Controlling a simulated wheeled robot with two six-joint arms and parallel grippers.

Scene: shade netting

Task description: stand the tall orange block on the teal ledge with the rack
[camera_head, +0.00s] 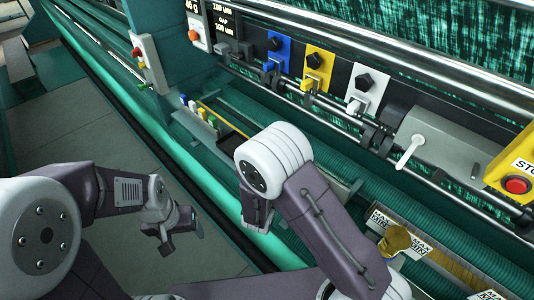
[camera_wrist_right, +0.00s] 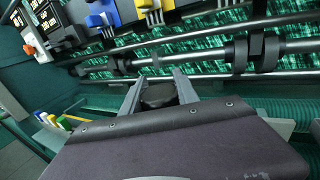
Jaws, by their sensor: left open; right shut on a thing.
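In the right wrist view my right gripper (camera_wrist_right: 159,78) is shut on a dark thing (camera_wrist_right: 159,96) held between its two grey fingers. I cannot tell its full shape, and no orange shows on it. I do not make out a tall orange block in either view. The teal ledge (camera_head: 265,118) runs along the machine's front. Its rack of small coloured pieces (camera_head: 203,114) is left of my right arm and also shows in the wrist view (camera_wrist_right: 52,121). My left gripper (camera_head: 180,228) is open and empty, low over the floor.
Behind the ledge are steel rails and a panel with blue (camera_head: 277,50), yellow (camera_head: 317,68) and white (camera_head: 363,88) knob plates. A white lever (camera_head: 409,152) and a red stop button (camera_head: 516,185) are at right. A gauge trough (camera_head: 440,262) lies at lower right.

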